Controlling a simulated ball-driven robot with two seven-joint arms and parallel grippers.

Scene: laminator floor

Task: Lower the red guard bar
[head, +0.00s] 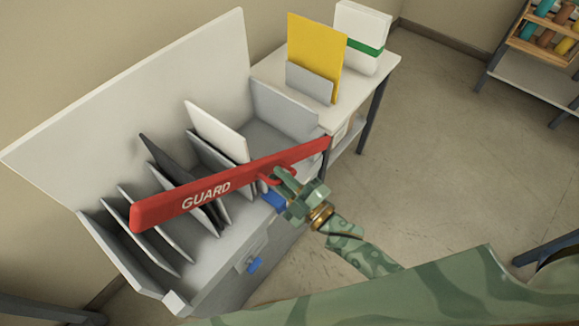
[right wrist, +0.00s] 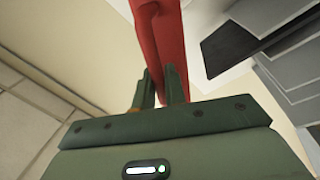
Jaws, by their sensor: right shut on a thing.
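The red guard bar (head: 232,184), marked GUARD in white, stretches at a slant across the front of a grey slotted bin unit (head: 255,243). It appears raised above the slots, with its right end near the unit's right wall. My right gripper (head: 277,177) is shut on the bar's small red handle near its middle right. In the right wrist view the red bar (right wrist: 162,40) runs up from between my right gripper's fingers (right wrist: 160,88). The fingers hide part of the handle. My left gripper is not in view.
Dark and white sheets (head: 217,131) stand in the slots behind the bar. A side table (head: 372,75) holds a yellow folder (head: 315,50) and a white box with a green band (head: 360,35). A shelf rack (head: 530,75) stands far right. The floor (head: 440,130) between is clear.

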